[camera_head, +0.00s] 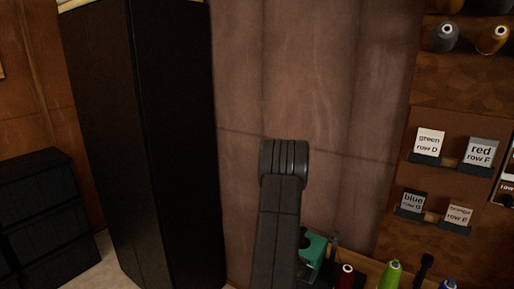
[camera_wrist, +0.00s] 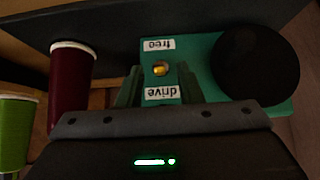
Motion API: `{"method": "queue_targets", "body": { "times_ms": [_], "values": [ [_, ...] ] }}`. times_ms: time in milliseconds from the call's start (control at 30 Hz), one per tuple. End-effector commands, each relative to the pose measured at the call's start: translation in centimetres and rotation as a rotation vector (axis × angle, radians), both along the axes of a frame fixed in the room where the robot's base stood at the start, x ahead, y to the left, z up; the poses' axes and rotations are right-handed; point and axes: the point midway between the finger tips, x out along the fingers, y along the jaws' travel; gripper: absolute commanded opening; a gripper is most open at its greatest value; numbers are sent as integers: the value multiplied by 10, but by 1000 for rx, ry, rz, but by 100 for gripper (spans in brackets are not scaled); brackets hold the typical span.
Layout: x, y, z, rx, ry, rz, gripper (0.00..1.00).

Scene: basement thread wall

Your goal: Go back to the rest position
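My gripper (camera_wrist: 160,76) shows in the wrist view as two dark, stubby fingers above a grey bar with a green light. The fingers stand apart with nothing held between them. Behind them is a teal box (camera_wrist: 205,55) with the labels "free" and "drive", a small yellow spot and a large black disc (camera_wrist: 256,66). The teal box also shows in the head view (camera_head: 315,246), beside my raised arm. The gripper itself cannot be made out in the head view.
A red spool (camera_head: 346,273) and a green spool (camera_head: 390,275) stand right of the teal box. Row labels (camera_head: 429,141) and more spools (camera_head: 444,37) are on the right wall. A tall black cabinet (camera_head: 172,130) and dark drawers (camera_head: 45,215) stand left.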

Motion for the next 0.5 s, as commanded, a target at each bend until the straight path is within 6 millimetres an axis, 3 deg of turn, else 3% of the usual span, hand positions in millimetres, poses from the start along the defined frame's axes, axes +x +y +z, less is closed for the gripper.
{"method": "queue_targets", "body": {
  "times_ms": [267, 500],
  "values": [
    [-3, 3, 7, 0, -1, 1, 33],
    [-20, 14, 32, 0, -2, 1, 33]
  ]
}}
